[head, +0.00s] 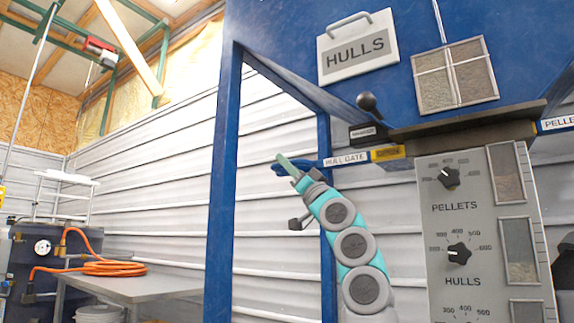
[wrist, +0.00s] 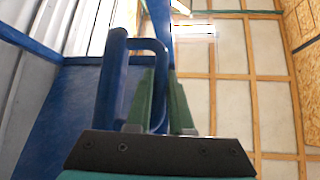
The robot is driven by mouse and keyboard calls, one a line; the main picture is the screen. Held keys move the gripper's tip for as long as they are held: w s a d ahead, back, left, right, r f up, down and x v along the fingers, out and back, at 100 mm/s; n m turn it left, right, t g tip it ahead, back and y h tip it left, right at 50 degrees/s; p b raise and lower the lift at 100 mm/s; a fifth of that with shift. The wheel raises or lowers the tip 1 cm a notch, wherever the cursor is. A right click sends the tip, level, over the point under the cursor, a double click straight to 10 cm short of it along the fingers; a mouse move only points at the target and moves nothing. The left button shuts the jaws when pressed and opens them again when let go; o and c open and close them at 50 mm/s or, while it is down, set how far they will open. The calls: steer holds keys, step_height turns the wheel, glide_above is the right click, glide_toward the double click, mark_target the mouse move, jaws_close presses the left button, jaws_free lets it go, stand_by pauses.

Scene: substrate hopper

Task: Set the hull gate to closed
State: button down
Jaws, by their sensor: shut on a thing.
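The hull gate is a slide with a white HULL GATE label (head: 346,159) and a yellow tag (head: 387,153) beside it, under the blue hopper. The tag's lettering is too small to read surely. The gate's blue handle (head: 308,164) sticks out to the left. My gripper (head: 284,165) is at this handle's left end. In the wrist view, the looped blue handle (wrist: 159,70) has one bar between my green fingers (wrist: 163,105), and the gripper is shut on it. One finger is inside the loop.
A blue hopper leg (head: 222,180) stands left of my arm. The dial panel (head: 478,230) with PELLETS and HULLS knobs is on the right. A black ball-ended lever (head: 367,103) sits above the gate. A bench (head: 140,287) with an orange hose stands at lower left.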

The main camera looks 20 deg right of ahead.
mark_target(316, 162)
stand_by(0.7)
steer(key=s+d+b, duration=0.1)
steer(key=s+d, duration=0.3)
steer(key=s, duration=0.2)
steer(key=c, duration=0.8)
jaws_free()
steer(key=shift+s+d, duration=0.1)
steer(key=shift+s, duration=0.05)
steer(key=shift+s+f+b, duration=0.3)
steer(key=shift+f+b, duration=0.15)
steer(key=b+v, duration=0.2)
steer(key=v, duration=0.4)
steer(key=shift+s+d+f, duration=0.15)
steer(key=shift+s+d, duration=0.15)
